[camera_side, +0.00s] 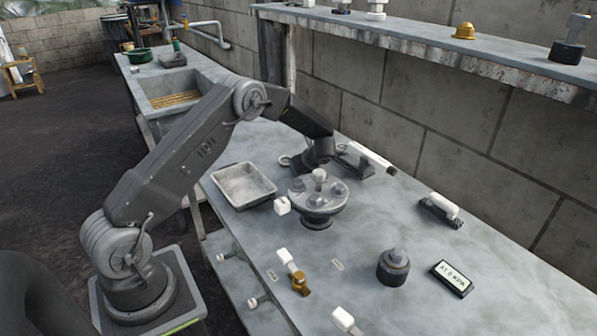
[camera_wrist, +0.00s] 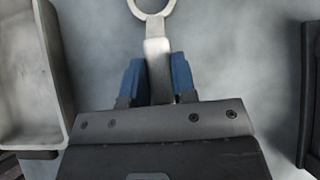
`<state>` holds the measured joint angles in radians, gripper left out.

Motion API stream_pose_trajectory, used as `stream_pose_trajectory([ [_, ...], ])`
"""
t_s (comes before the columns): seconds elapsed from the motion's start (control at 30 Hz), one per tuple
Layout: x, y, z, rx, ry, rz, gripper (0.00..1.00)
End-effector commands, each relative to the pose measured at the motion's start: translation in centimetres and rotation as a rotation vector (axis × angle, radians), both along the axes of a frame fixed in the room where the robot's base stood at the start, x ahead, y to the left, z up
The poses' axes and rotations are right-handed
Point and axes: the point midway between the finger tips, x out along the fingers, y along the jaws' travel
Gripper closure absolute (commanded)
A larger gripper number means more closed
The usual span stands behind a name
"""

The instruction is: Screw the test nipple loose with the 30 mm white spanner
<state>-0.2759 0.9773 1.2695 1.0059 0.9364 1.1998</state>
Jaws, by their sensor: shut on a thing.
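My gripper (camera_wrist: 157,78) has its two blue fingers closed on the handle of a pale spanner (camera_wrist: 157,48) in the wrist view. The spanner's ring end points away from my gripper and is cut off by the top edge. In the side view my gripper (camera_side: 317,158) is low over the bench behind the round flanged fitting, and a ring end (camera_side: 285,160) shows at its left. The grey flanged fitting (camera_side: 318,200) stands upright with several bolt heads and a pale centre piece (camera_side: 319,175). I cannot tell for certain which piece is the test nipple.
A grey tray (camera_side: 244,186) lies left of the fitting. A white-topped bar on a black holder (camera_side: 368,158) is close at right. The wall shelf (camera_side: 430,36) overhangs behind.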

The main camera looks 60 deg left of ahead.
Motion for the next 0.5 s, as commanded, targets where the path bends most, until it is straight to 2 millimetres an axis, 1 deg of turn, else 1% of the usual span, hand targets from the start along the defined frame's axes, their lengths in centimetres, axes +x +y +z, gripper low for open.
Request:
stream_pose_trajectory([
  [0.27,0.1,0.0,0.2,0.001,-0.001,0.0,1.0],
  [0.5,0.1,0.0,1.0,0.002,-0.004,0.001,1.0],
])
